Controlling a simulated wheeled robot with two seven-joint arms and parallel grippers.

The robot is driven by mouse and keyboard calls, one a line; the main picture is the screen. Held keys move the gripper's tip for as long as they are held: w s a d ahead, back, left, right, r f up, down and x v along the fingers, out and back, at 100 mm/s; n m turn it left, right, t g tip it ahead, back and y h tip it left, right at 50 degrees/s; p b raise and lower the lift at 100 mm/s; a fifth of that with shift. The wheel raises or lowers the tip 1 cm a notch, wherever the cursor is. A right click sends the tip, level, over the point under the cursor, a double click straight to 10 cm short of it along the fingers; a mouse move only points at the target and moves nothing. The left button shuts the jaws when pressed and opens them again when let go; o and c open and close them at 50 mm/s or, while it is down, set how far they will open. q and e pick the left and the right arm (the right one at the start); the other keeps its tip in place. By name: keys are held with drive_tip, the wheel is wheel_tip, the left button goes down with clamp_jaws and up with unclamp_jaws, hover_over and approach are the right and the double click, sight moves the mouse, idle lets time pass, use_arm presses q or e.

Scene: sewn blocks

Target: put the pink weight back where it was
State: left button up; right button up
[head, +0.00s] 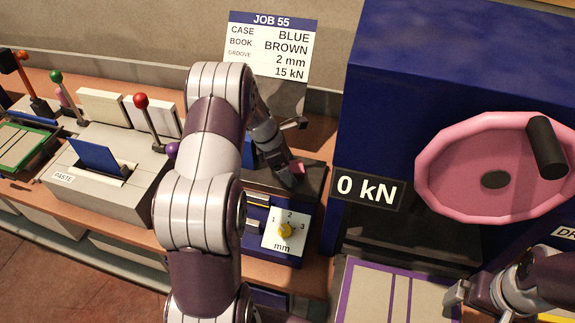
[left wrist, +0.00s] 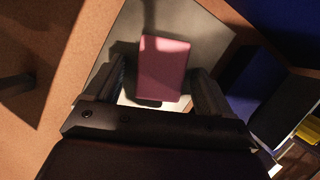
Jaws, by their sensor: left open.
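The pink weight (left wrist: 162,66) is a small block in the left wrist view. It sits on a pale grey plate (left wrist: 205,45), between and slightly beyond the fingers of my left gripper (left wrist: 158,88). The fingers are open, one on each side of it; I cannot tell whether either touches it. In the head view, my left gripper (head: 288,172) reaches down behind the dial box, and a bit of pink shows beside it. My right gripper (head: 460,296) is at the lower right; its jaws are unclear.
A dial box (head: 285,230) marked mm stands in front of my left gripper. A big blue press (head: 385,115) with a pink handwheel (head: 445,175) and a 0 kN display stands to the right. A paste box (head: 100,185) with levers is at the left. A job card (head: 270,48) hangs behind.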

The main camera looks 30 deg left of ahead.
use_arm(q)
drive_tip(key=v, duration=1.2)
drive_tip(key=shift+r, duration=0.2)
